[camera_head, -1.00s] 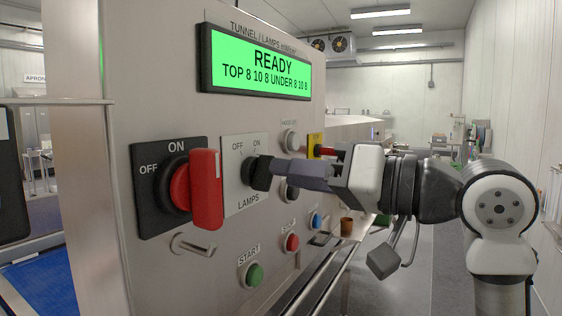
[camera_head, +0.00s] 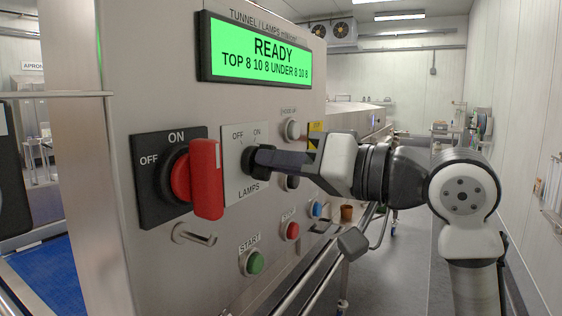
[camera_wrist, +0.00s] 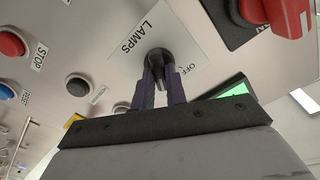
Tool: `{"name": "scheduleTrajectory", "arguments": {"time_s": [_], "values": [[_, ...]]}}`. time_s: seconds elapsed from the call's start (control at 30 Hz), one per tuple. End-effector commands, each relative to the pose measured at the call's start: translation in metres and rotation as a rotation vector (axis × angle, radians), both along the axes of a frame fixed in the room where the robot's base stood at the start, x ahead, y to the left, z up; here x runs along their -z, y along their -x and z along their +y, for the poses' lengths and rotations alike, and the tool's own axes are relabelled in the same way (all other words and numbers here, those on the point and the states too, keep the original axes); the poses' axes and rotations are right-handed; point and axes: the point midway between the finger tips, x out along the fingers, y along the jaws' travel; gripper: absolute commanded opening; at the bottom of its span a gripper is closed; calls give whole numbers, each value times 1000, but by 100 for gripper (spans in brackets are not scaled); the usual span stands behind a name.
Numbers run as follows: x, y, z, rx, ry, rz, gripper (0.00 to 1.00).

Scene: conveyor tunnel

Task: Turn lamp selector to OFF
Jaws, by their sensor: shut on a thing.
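The black lamp selector knob (camera_head: 250,161) stands out from a white plate (camera_head: 236,188) marked OFF, ON and LAMPS. My gripper (camera_head: 264,158) reaches in from the right, and its fingers are shut on the knob. In the wrist view the two purple-grey fingers (camera_wrist: 159,82) lie on either side of the knob (camera_wrist: 158,58). The LAMPS word and part of OFF show beside it. In the head view my fingers hide part of the knob, so I cannot tell which mark it points to.
A red rotary switch handle (camera_head: 206,178) sticks out just left of the plate. A green START button (camera_head: 254,262), a red button (camera_head: 291,231) and a hooked metal handle (camera_head: 193,235) are below. The green display (camera_head: 257,54) reads READY. The aisle to the right is open.

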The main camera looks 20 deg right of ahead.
Motion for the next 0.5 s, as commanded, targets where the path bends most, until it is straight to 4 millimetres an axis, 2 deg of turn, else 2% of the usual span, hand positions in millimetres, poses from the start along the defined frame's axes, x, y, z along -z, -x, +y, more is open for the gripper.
{"name": "scheduleTrajectory", "arguments": {"time_s": [0.27,0.5], "values": [[0,0,0,-2,44,-36,0],[1,0,1,-4,169,-135,0]]}}
